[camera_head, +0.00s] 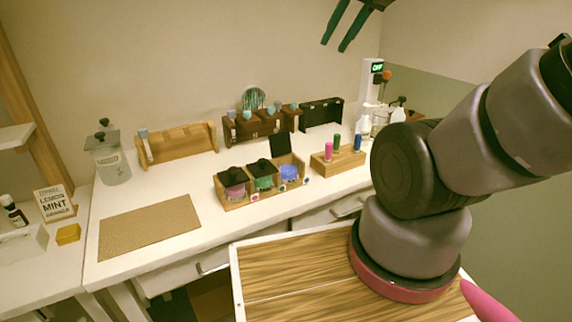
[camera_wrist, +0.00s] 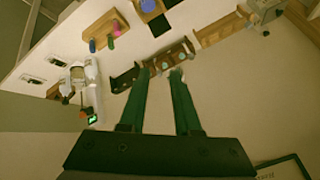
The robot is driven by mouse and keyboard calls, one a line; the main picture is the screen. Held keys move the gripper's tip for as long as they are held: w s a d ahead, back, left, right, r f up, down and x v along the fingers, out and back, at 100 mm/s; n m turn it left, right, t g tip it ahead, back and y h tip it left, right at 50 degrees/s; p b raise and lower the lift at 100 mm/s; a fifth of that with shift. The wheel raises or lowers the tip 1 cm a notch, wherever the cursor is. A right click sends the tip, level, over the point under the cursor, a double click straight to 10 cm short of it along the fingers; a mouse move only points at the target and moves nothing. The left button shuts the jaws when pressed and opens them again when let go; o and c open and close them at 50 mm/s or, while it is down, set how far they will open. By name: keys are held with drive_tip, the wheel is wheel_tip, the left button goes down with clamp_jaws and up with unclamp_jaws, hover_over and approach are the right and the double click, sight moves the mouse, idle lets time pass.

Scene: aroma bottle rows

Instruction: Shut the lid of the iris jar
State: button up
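Three jars stand in a wooden tray (camera_head: 236,204) on the white counter. The pink jar (camera_head: 235,190) and the green jar (camera_head: 264,183) have black lids down. The blue jar (camera_head: 289,173) has its black lid (camera_head: 280,145) standing upright behind it, so it is open. No iris label is readable, but this is the only open jar. In the wrist view the blue jar (camera_wrist: 148,5) and its raised lid (camera_wrist: 159,25) show at the top edge. My gripper (camera_head: 334,46) is high above the counter's back, its green fingers apart and empty; it also shows in the wrist view (camera_wrist: 160,72).
A wooden block (camera_head: 338,161) with pink, green and blue vials stands right of the tray. Behind are a dark bottle rack (camera_head: 262,128) and a black rack (camera_head: 321,114). A brown mat (camera_head: 149,226) lies front left. White bottles (camera_head: 398,114) stand at right.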

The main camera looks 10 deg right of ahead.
drive_tip(key=shift+n+g, duration=0.7)
drive_tip(key=shift+g, duration=0.1)
drive_tip(key=w, duration=0.4)
drive_tip(key=w+f, duration=0.1)
drive_tip(key=w, duration=0.1)
drive_tip(key=shift+w+a, duration=0.1)
drive_tip(key=shift+a, duration=0.3)
clamp_jaws()
drive_tip(key=n+g, duration=0.2)
hover_over(278, 143)
drive_tip(key=s+d, duration=0.5)
wheel_tip(278, 143, down, 4)
drive_tip(key=w+a+f+n+g+h, duration=0.25)
drive_tip(key=w+a+f, duration=0.25)
drive_tip(key=w+f, duration=0.65)
drive_tip(key=shift+n+y, duration=0.35)
drive_tip(key=shift+n, duration=0.2)
drive_tip(key=shift+s+d+f, duration=0.1)
drive_tip(key=shift+s+f, duration=0.5)
drive_tip(key=shift+f, duration=1.15)
drive_tip(key=shift+s+d+f, duration=0.15)
drive_tip(key=shift+s+f, duration=0.4)
drive_tip(key=shift+f, duration=1.15)
drive_tip(key=shift+s+d+f, duration=0.1)
drive_tip(key=shift+s+f, duration=0.5)
drive_tip(key=shift+f, duration=1.15)
